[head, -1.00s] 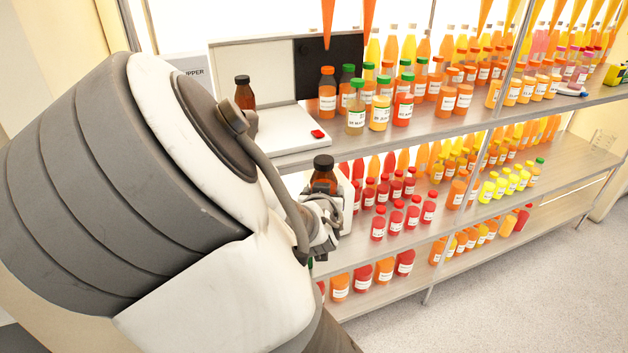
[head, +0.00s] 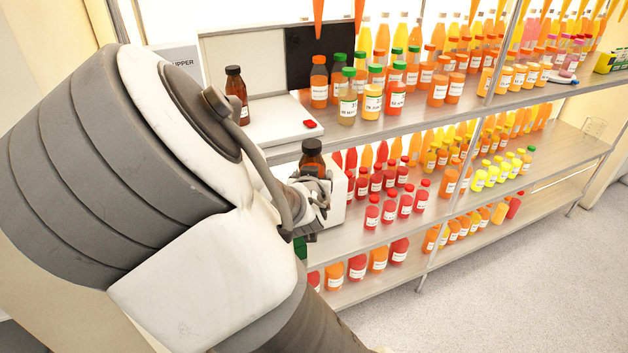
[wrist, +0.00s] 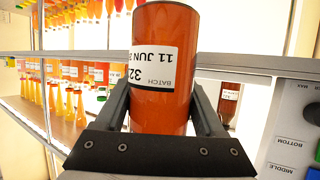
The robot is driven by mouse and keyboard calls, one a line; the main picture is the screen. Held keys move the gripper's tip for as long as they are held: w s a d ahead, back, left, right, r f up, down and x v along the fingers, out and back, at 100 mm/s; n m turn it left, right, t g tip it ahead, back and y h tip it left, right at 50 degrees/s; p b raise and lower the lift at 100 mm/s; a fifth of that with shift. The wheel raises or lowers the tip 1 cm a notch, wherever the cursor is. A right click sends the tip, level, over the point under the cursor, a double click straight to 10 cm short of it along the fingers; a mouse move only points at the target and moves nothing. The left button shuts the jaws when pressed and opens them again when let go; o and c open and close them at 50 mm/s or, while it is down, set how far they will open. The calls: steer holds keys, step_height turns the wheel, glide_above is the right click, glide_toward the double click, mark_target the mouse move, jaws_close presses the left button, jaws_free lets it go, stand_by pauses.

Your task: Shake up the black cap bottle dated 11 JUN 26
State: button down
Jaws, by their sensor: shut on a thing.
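My gripper (wrist: 160,110) is shut on a brown bottle (wrist: 167,55), which also shows in the head view (head: 312,155) with a black cap. Its label (wrist: 153,68) appears upside down in the wrist view and reads BATCH and 11 JUN, with the rest of the line cut off at the edge. In the head view my gripper (head: 314,192) holds it in front of the shelf, roughly upright and near the upper board's front edge. A second brown black-cap bottle (head: 236,92) stands on the upper board at the left; its label date is unreadable.
A white device (head: 275,124) with a red button and raised lid (head: 245,65) sits on the upper board. Orange, green and red-capped bottles (head: 372,98) crowd the board beside it. A panel with BOTTOM and MIDDLE buttons (wrist: 283,150) is close at the right of the wrist view.

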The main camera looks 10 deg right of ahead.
steer(key=w, duration=0.4)
steer(key=s, duration=0.7)
steer(key=shift+s+d, duration=0.3)
steer(key=shift+w+f, duration=0.1)
steer(key=shift+w, duration=0.2)
steer(key=shift+s, duration=0.1)
